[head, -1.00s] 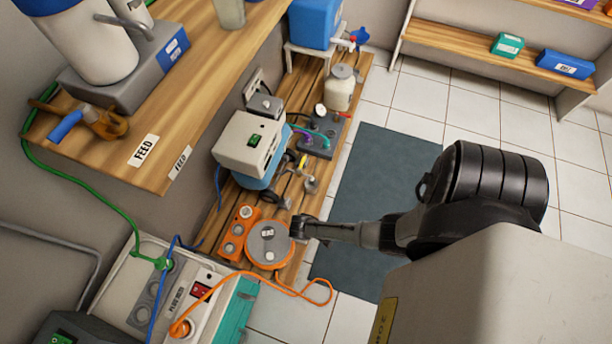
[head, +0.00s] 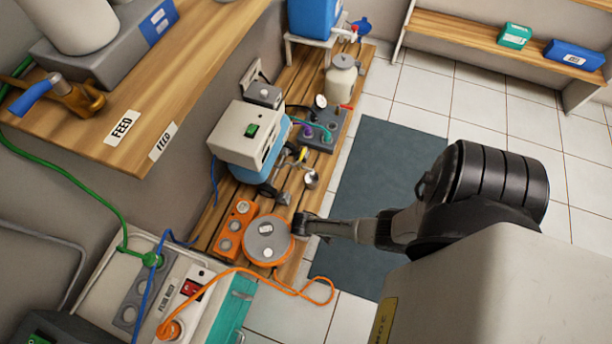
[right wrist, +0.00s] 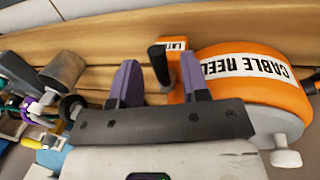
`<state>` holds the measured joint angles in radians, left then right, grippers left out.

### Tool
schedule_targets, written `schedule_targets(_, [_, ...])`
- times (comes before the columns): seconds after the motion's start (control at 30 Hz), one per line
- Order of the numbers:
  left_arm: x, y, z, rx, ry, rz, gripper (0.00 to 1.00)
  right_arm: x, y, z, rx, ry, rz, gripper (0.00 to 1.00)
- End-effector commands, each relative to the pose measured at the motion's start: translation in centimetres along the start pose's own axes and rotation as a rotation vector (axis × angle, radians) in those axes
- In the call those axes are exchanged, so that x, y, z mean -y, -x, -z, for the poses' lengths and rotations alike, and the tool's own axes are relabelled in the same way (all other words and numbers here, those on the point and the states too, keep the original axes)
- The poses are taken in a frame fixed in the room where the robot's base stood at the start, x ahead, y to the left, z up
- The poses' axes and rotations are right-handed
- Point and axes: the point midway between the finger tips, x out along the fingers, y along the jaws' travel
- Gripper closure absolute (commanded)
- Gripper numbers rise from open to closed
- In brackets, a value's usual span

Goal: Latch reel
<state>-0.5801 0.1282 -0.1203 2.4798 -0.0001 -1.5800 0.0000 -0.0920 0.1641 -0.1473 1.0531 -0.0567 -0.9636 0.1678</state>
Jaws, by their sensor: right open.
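The orange cable reel (head: 266,241) with a grey top sits on the low wooden bench. In the right wrist view the reel (right wrist: 240,75) shows its "CABLE REEL" label at the right. Beside it is a small orange latch block (right wrist: 177,45) with a partly hidden label. A black latch lever (right wrist: 159,66) stands up from it. My right gripper (head: 298,226) is at the reel's right edge. In the right wrist view my right gripper (right wrist: 158,82) is open, with its purple fingers on either side of the lever, apart from it in the picture. My left gripper is out of view.
An orange socket strip (head: 235,230) lies left of the reel. A white-and-blue machine (head: 245,140) stands behind it. An orange cable (head: 235,272) runs to the power unit in front. The floor mat (head: 370,180) is clear.

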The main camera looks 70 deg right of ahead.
Motion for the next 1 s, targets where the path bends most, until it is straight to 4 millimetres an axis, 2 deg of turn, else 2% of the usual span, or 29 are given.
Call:
schedule_targets(0.07, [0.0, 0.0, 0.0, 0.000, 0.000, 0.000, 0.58, 0.0, 0.0, 0.0, 0.000, 0.000, 0.000, 0.61])
schedule_targets(0.47, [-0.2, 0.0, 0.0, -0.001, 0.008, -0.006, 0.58, 0.0, 0.0, 0.0, 0.000, 0.000, 0.000, 0.99])
schedule_targets(0.77, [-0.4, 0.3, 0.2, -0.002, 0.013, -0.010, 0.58, -0.1, 0.1, -0.1, -0.003, 0.023, -0.001, 1.00])
schedule_targets(1.0, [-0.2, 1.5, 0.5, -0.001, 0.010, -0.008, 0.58, -0.8, 0.1, -0.1, -0.027, 0.151, -0.003, 1.00])
